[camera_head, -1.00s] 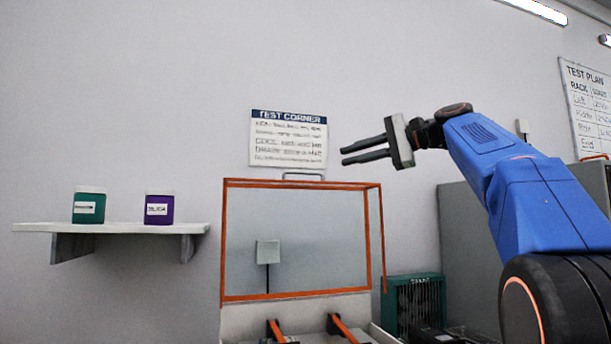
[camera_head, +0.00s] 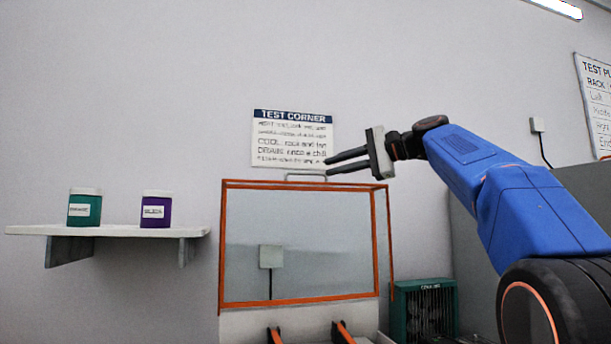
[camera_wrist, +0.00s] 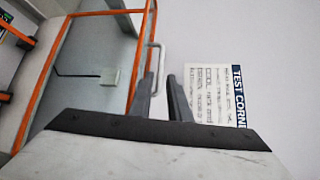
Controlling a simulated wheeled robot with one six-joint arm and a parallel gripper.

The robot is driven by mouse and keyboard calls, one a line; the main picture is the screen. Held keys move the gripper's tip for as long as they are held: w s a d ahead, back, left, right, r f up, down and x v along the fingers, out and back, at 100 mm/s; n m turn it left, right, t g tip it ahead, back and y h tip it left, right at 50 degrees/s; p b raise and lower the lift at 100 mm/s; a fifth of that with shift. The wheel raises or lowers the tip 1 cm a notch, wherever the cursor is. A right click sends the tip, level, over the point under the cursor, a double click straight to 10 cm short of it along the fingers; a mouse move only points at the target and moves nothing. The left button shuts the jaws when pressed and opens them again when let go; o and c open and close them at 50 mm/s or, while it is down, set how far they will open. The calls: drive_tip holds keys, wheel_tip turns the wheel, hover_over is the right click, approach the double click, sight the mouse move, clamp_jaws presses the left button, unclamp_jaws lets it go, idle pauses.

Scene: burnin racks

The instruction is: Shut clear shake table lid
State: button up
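The clear shake table lid (camera_head: 330,240) has an orange frame and stands raised, nearly upright, in the head view. A thin grey handle (camera_head: 306,177) sits on its top edge. My gripper (camera_head: 326,166) is open, its two dark fingers pointing left, close to the right end of the handle. In the wrist view, the fingers (camera_wrist: 162,98) are spread apart, and the handle (camera_wrist: 154,66) shows just beyond the left finger. The lid's frame (camera_wrist: 142,55) runs along the left. Nothing is seen between the fingers. The shake table (camera_head: 290,325) is only partly visible below.
A wall shelf (camera_head: 110,231) at left holds a green jar (camera_head: 84,208) and a purple jar (camera_head: 157,209). A TEST CORNER sign (camera_head: 292,138) hangs behind the lid's top. A green fan unit (camera_head: 424,308) stands right of the table. Orange clamps (camera_head: 342,332) rise from the table.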

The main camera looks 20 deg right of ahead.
sight(308, 173)
drive_tip(key=x, duration=0.9)
drive_tip(key=shift+w+a+f, duration=0.1)
drive_tip(key=shift+w+a, duration=0.15)
drive_tip(key=shift+a, duration=0.05)
drive_tip(key=shift+c, duration=0.7)
clamp_jaws()
